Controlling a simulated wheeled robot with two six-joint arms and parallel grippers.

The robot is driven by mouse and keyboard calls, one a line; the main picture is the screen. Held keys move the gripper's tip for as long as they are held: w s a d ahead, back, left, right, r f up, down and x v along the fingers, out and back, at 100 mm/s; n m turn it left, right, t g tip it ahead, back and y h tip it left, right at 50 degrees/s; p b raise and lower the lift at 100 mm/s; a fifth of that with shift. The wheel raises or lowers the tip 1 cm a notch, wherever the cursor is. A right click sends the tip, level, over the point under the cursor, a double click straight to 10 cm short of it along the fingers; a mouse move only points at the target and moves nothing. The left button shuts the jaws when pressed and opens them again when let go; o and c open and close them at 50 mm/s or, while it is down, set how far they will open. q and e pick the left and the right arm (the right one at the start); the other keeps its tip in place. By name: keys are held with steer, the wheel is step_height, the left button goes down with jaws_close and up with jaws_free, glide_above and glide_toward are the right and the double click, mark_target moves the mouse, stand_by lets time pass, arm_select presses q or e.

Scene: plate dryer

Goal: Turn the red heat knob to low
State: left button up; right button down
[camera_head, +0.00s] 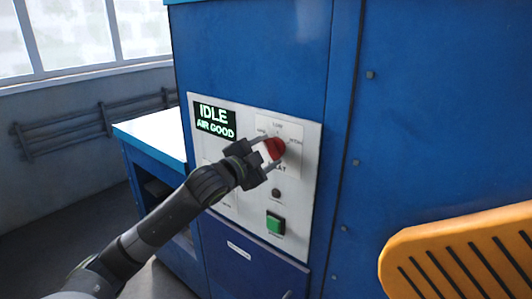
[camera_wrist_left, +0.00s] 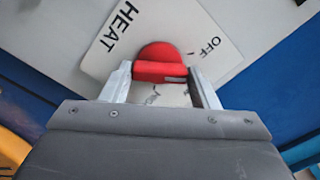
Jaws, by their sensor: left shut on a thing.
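The red heat knob (camera_head: 274,148) sits on a pale label plate marked HEAT, on the control panel of the blue machine. Small position words ring it in the head view, too small to read surely. My left gripper (camera_head: 266,157) is shut on the knob, one finger on each side. In the left wrist view the red knob (camera_wrist_left: 160,64) shows between the two fingertips of my left gripper (camera_wrist_left: 161,76), with HEAT to its left and OFF to its right. The exact pointer direction is unclear. My right gripper is not in view.
A lit display (camera_head: 215,121) reads IDLE, AIR GOOD. Below the knob are a dark round button (camera_head: 276,193) and a green switch (camera_head: 275,223). An orange slotted panel (camera_head: 465,262) stands at the lower right. A white-topped blue side table (camera_head: 155,135) is to the left.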

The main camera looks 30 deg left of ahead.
arm_select(q)
steer(key=m, duration=0.3)
steer(key=shift+m, duration=0.3)
steer(key=shift+m+b, duration=0.3)
steer(key=shift+m, duration=1.4)
steer(key=shift+f, duration=0.1)
steer(key=o, duration=1)
